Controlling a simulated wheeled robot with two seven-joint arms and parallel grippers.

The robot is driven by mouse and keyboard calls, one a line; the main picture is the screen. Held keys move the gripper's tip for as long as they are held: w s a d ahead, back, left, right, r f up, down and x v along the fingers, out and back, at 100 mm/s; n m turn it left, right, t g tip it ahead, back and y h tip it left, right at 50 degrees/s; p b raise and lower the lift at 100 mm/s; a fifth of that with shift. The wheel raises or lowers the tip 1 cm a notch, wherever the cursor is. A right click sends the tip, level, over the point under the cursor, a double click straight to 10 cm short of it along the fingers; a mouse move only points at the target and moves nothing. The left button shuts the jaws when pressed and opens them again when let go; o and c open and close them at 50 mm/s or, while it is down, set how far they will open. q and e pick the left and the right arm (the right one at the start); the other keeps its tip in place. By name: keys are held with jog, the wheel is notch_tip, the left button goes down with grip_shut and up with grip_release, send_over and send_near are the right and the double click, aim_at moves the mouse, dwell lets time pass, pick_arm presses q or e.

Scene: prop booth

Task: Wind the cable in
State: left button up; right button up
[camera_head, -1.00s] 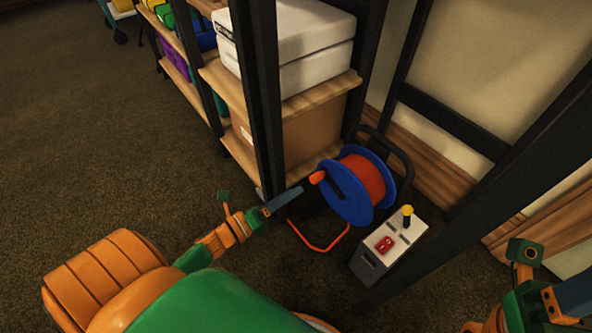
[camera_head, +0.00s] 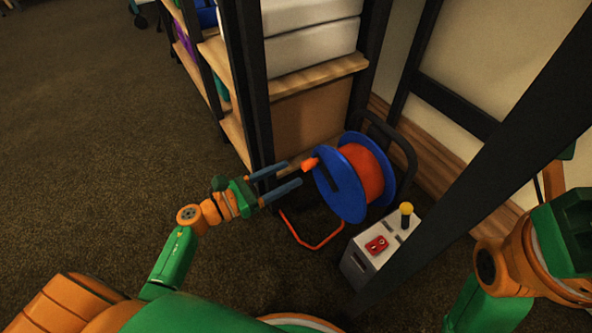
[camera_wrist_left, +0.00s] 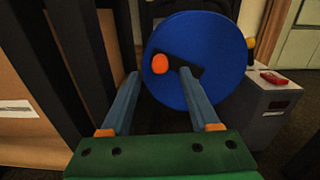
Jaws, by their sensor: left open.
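A cable reel with blue side discs (camera_head: 340,188) and an orange-red cable drum (camera_head: 368,172) stands on the floor in a dark frame with a red foot bar. An orange crank knob (camera_head: 310,164) sticks out from its near disc; it also shows in the left wrist view (camera_wrist_left: 160,64). My left gripper (camera_head: 298,172) is open, its blue fingers pointing at the reel with tips close to the knob. In the left wrist view the knob appears between the fingers, beyond their tips; I cannot tell whether they touch. My right arm shows at the right edge, but its fingers do not.
A grey box (camera_head: 372,252) with a red switch and a yellow-topped lever stands right of the reel. A shelf rack with dark posts (camera_head: 254,100) and a cardboard box (camera_head: 312,118) is behind left. A dark slanted post crosses the right side. Floor at left is clear.

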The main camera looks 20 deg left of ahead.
aim_at(303, 168)
pick_arm(q)
jog(key=x, duration=0.4)
jog(key=shift+w+d+b, duration=0.25)
jog(key=shift+w+b, duration=0.05)
jog(key=shift+b, duration=0.1)
grip_shut()
dwell(1.0)
